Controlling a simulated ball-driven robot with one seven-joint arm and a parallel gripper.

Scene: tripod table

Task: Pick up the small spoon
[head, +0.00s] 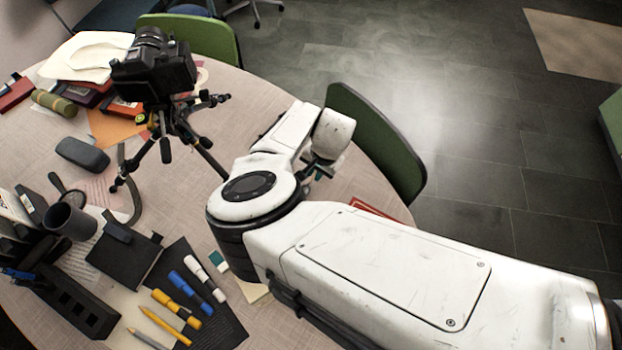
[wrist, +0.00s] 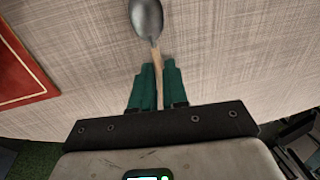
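The small spoon (wrist: 147,18) shows in the wrist view, with a dark metal bowl at the top edge and a thin wooden handle running down. My gripper (wrist: 157,72) has two green fingers close on either side of the handle, and they appear shut on it. I cannot tell whether the spoon is touching the table or just above it. In the head view my gripper (head: 318,168) is at the table's right edge, mostly hidden behind my arm, and the spoon cannot be made out.
The round table (head: 345,185) has bare cloth around the spoon. A red-bordered item (wrist: 22,75) lies left in the wrist view. A camera on a tripod (head: 155,75) stands left of my arm. Green chairs (head: 375,140) border the table. Markers (head: 178,308) and desk items crowd the left.

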